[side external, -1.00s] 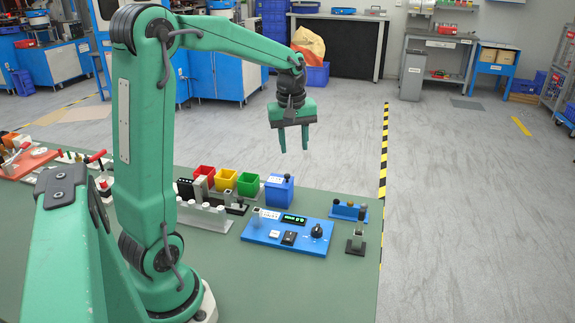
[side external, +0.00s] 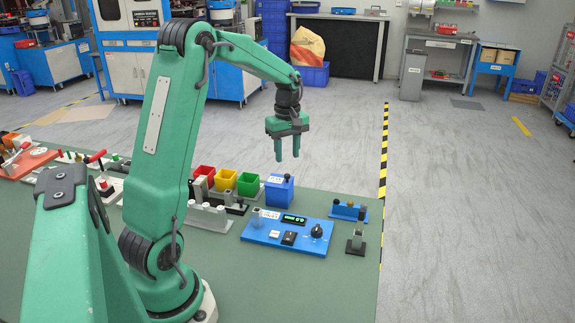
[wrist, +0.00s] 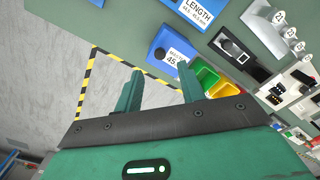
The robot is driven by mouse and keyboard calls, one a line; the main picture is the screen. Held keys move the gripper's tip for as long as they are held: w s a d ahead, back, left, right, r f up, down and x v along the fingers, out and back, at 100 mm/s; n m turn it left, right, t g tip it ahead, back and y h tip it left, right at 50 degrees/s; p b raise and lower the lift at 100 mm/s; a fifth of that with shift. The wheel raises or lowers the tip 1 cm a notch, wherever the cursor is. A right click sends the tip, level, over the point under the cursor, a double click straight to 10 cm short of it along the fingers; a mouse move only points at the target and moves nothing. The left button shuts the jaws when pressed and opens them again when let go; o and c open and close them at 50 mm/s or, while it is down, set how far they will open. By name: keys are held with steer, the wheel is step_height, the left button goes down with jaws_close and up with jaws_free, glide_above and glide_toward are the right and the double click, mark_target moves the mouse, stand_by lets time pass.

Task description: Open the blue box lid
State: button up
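The blue box (side external: 280,192) stands on the green table behind the blue control panel, at the right end of the coloured bins. Its lid looks closed, with a small dark knob on top and a white label. In the wrist view the blue box (wrist: 161,40) lies beyond my fingertips, its label partly readable. My gripper (side external: 288,158) hangs above the box, fingers pointing down, with a gap between fingertips and lid. The fingers are apart and nothing is between them; they also show in the wrist view (wrist: 160,82).
Red (side external: 205,171), yellow (side external: 225,179) and green (side external: 247,184) bins stand left of the box. The blue control panel (side external: 268,238) with a dial lies in front. A small blue holder with pegs (side external: 347,212) stands to the right. The table's right edge is near.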

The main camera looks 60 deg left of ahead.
mark_target(288, 175)
steer(key=shift+f, duration=3)
steer(key=shift+c, duration=0.5)
jaws_close()
